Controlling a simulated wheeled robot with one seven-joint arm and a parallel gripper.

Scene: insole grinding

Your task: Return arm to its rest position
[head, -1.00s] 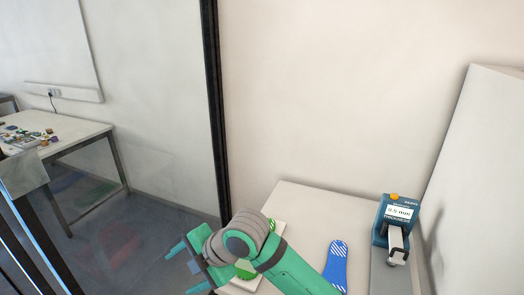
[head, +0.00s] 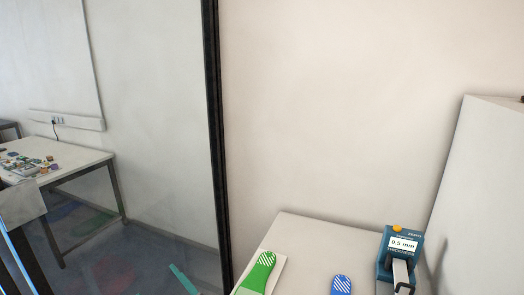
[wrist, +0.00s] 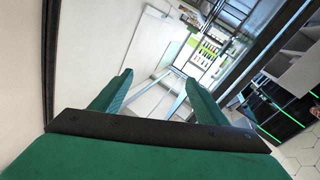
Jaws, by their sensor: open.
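My gripper (wrist: 155,88) shows in the wrist view with its two green fingers apart and nothing between them. In the head view only a green tip of it (head: 184,279) shows at the bottom edge, left of the bench. A green insole (head: 258,273) with a white striped patch lies on a white board at the bench's left side. A blue insole (head: 341,285) with a striped patch lies on the bench, partly cut off by the frame. A blue thickness gauge (head: 402,245) reading 0.5 mm stands at the right. My gripper is apart from all of these.
The light bench (head: 310,240) stands against the wall. A dark post (head: 216,140) rises beside a glass partition on the left. Beyond the glass stands a table (head: 85,163) with small items. A white panel (head: 480,190) closes the right side.

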